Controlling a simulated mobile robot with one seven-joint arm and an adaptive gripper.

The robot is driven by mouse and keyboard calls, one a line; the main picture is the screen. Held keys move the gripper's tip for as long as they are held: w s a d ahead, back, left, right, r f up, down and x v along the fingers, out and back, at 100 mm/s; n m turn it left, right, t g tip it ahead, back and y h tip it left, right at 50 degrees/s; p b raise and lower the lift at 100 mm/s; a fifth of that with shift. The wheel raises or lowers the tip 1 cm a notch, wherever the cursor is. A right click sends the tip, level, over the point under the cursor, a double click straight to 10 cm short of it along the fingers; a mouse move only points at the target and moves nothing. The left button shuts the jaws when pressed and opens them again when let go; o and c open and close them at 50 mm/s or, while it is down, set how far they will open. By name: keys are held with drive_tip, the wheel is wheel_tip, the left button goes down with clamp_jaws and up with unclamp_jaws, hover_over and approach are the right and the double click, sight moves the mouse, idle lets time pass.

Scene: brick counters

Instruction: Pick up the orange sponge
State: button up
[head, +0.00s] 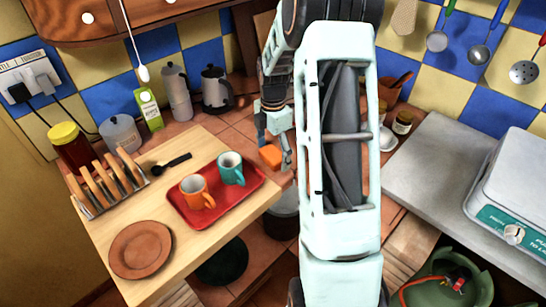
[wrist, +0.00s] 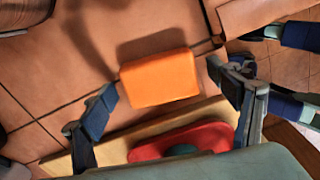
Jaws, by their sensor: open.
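The orange sponge (head: 270,156) lies on the terracotta tiled counter, just beyond the far right corner of the wooden board. In the wrist view the sponge (wrist: 160,79) is a plain orange block between and slightly beyond my two fingertips. My gripper (head: 274,142) hangs over it in the head view, partly behind my arm. In the wrist view my gripper (wrist: 160,80) is open, with one finger on each side and visible gaps to the sponge. Nothing is held. The exact height above the sponge is hard to tell.
A wooden board (head: 165,250) bears a red tray (head: 222,205) with an orange mug (head: 197,192) and a teal mug (head: 231,168). A moka pot (head: 176,92) and a kettle (head: 215,90) stand behind. The counter's front edge is close to the sponge.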

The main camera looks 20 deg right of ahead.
sight(273, 153)
drive_tip(key=shift+c, duration=0.4)
drive_tip(key=c, duration=0.9)
drive_tip(key=shift+r, duration=0.5)
wheel_tip(273, 153, up, 2)
drive_tip(key=shift+r, duration=0.25)
drive_tip(key=s+r, duration=0.3)
drive_tip(key=s, duration=0.1)
drive_tip(key=s+a+r, duration=0.1)
drive_tip(key=s+r, duration=0.2)
drive_tip(key=s, duration=0.2)
drive_tip(key=s+a+r, duration=0.1)
drive_tip(key=s+r, duration=0.2)
drive_tip(key=s, duration=0.2)
drive_tip(key=shift+a+r+b, duration=0.15)
drive_tip(key=shift+r+b, duration=0.1)
drive_tip(key=shift+b, duration=0.05)
drive_tip(key=shift+w, duration=0.1)
